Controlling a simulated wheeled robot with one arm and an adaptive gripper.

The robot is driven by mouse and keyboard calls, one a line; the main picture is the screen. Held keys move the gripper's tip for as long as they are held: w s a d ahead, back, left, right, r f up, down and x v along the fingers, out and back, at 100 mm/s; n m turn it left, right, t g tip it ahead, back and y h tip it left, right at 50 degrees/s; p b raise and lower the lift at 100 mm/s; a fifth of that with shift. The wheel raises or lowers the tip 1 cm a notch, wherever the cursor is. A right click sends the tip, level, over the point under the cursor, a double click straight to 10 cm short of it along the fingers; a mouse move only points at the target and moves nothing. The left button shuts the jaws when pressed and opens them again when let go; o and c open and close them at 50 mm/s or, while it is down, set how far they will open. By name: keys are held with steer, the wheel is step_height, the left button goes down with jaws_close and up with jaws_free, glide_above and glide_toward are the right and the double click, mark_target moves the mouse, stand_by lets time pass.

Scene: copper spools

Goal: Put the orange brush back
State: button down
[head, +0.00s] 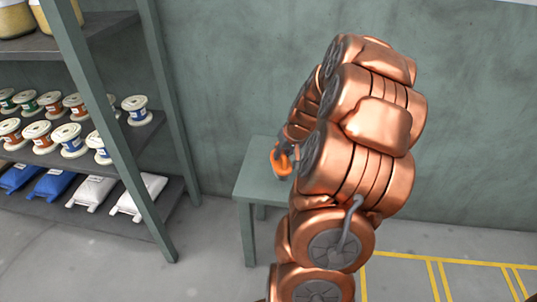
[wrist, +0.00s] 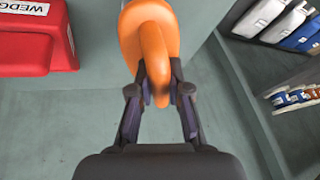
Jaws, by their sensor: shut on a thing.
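The orange brush (wrist: 148,35) is between the fingers of my gripper (wrist: 159,90) in the wrist view. The gripper is shut on it. A rounded, smooth orange part faces the wrist camera; no bristles show. In the head view a small piece of orange (head: 277,160) shows at the left edge of my copper arm, in front of the grey-green table (head: 262,182). Most of the gripper is hidden behind the arm there. I cannot tell whether the brush touches the table.
A red box (wrist: 35,50) with a partly cut-off "WEDG" label lies left of the brush in the wrist view. Yellow lines (head: 440,262) mark the open floor at right.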

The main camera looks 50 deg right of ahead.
steer(key=shift+w+d+f+b, duration=0.15)
steer(key=shift+w+f, duration=0.55)
steer(key=shift+w, duration=0.4)
steer(key=shift+w+d+f+b, duration=0.1)
steer(key=shift+w+f, duration=0.6)
steer(key=shift+w, duration=0.45)
steer(key=shift+w+d+f+b, duration=0.15)
steer(key=shift+w+f, duration=0.55)
steer(key=shift+w, duration=0.4)
steer(key=shift+f, duration=0.15)
steer(key=c, duration=1.1)
jaws_free()
